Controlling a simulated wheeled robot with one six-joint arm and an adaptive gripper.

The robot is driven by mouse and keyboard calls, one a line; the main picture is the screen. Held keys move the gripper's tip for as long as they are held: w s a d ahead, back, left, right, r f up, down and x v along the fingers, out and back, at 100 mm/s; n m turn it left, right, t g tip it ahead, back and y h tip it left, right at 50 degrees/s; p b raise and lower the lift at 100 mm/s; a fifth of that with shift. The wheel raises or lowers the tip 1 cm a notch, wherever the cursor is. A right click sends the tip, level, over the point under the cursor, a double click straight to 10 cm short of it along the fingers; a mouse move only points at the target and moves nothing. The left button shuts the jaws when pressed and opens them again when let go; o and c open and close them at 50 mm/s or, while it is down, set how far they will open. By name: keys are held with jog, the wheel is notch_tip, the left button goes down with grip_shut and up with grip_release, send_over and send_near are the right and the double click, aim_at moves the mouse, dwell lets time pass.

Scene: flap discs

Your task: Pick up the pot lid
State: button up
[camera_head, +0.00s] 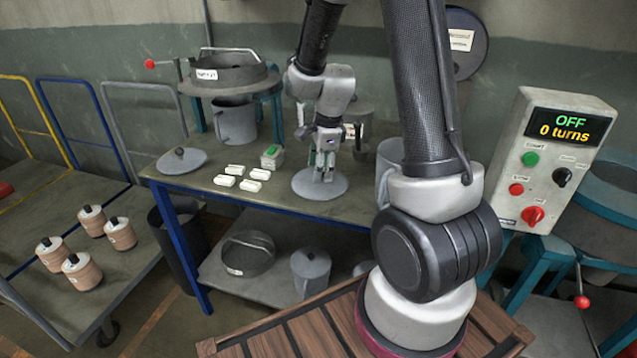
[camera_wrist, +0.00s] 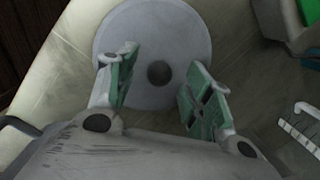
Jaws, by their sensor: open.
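A round grey pot lid (camera_head: 304,187) lies flat on the workbench, under my gripper (camera_head: 322,172). In the wrist view the lid (camera_wrist: 130,35) shows as a pale disc with a dark round knob (camera_wrist: 159,73) at its middle. My gripper (camera_wrist: 163,90) points down over the lid, its green-padded fingers open on either side of the knob with gaps between. I cannot tell how far the fingertips are above the lid. A second grey lid (camera_head: 182,161) with a knob lies at the bench's left end.
Several white blocks (camera_head: 249,185) and a green-topped box (camera_head: 272,158) lie left of my gripper. A grey jug (camera_head: 235,122) stands behind; another container (camera_head: 385,158) is to the right.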

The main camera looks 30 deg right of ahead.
jog(key=shift+f, duration=0.55)
